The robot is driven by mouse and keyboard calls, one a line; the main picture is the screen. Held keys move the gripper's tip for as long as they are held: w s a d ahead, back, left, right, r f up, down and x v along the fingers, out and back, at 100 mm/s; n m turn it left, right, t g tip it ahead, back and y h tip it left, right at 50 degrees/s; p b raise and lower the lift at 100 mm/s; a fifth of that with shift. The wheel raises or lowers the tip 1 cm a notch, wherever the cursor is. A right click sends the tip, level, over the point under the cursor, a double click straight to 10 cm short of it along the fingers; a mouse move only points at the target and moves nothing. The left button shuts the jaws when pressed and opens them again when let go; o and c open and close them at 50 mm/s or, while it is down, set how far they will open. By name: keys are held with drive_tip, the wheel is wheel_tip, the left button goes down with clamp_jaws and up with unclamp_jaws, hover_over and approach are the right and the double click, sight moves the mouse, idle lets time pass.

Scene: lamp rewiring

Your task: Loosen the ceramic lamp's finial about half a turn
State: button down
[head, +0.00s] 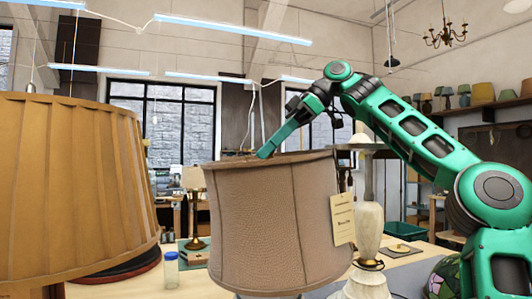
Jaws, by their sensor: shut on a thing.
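The lamp with the beige textured shade (270,225) stands in the middle of the head view, with a paper tag (342,220) on its right side. Its base is almost all hidden below the shade. My green arm comes in from the right, and my gripper (265,153) points down and left at the shade's top opening. The gripper is shut at the top centre, where the finial sits. The finial itself and the contact are hidden by the fingers and the shade's rim.
A large pleated tan shade (70,190) fills the left side. A pale stone lamp base (368,225) stands close behind on the right. A small blue-capped jar (171,270) and a brass lamp (196,225) stand at left centre. A stained-glass shade (443,277) is at lower right.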

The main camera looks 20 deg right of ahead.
drive_tip(key=shift+f+n+g, duration=0.1)
drive_tip(key=shift+n+g, duration=0.4)
drive_tip(key=shift+n, duration=0.4)
drive_tip(key=c, duration=1.6)
unclamp_jaws()
drive_tip(key=shift+w+f, duration=0.1)
drive_tip(key=shift+o, duration=0.2)
drive_tip(key=shift+m+t, duration=1.1)
drive_tip(key=shift+m, duration=0.6)
drive_tip(key=shift+m+t+h, duration=1)
drive_tip(key=shift+m+t, duration=0.4)
drive_tip(key=shift+m, duration=0.6)
